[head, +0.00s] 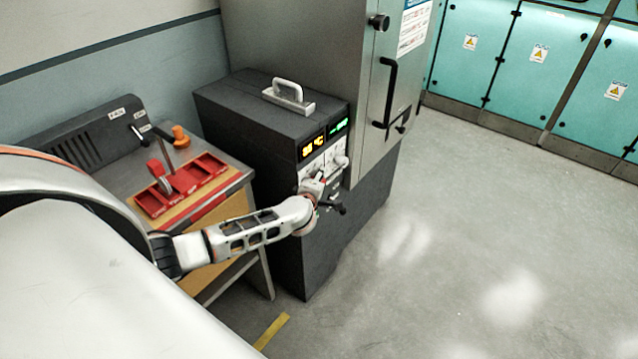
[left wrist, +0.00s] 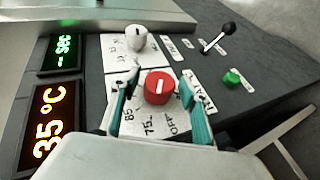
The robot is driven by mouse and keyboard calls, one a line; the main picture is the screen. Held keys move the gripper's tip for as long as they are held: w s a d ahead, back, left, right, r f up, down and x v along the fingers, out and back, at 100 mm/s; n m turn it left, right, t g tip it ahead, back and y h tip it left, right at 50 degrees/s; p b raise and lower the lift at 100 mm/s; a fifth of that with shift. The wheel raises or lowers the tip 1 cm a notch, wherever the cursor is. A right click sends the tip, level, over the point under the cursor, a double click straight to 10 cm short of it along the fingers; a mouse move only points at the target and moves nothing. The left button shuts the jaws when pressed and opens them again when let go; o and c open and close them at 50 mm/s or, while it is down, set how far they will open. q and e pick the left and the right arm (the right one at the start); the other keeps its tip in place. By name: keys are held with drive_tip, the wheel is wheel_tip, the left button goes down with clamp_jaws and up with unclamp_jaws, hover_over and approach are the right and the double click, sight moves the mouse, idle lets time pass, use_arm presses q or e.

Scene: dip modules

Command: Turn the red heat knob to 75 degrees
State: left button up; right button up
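The red heat knob (left wrist: 158,88) is on a white label plate on the dark machine's panel, with a pale line on its face. "75" and "OFF" are printed on the plate on its near side in the left wrist view. My left gripper (left wrist: 159,82) is open, its teal fingers on either side of the knob with a visible gap at each side. In the head view my left gripper (head: 326,190) is at the machine's front panel and hides the knob. The orange display (left wrist: 47,122) reads 35 °C. My right gripper is not in view.
A white knob (left wrist: 136,38), a black lever (left wrist: 218,38) and a green button (left wrist: 232,78) share the panel. A green display (left wrist: 62,52) shows seconds. A table with a red tray (head: 205,188) stands left of the machine (head: 240,130). The floor at right is clear.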

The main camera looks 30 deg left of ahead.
use_arm(q)
drive_tip(key=v, duration=1.2)
idle(0.4)
drive_tip(key=s+d+r+m+t+h, duration=0.35)
drive_tip(key=d+r+m+t, duration=0.3)
drive_tip(key=d, duration=0.35)
drive_tip(key=s+d+f+m+g+h, duration=0.1)
drive_tip(key=s+d+f+m+h, duration=0.1)
drive_tip(key=s+d+m+h, duration=0.45)
drive_tip(key=s+d+f+m+g, duration=0.45)
drive_tip(key=f+m, duration=0.25)
drive_tip(key=f, duration=0.2)
drive_tip(key=s+a+f+m+g+y, duration=0.3)
drive_tip(key=s+f+m, duration=0.1)
drive_tip(key=s+f, duration=0.6)
drive_tip(key=shift+a+f, duration=0.2)
drive_tip(key=shift+f, duration=0.1)
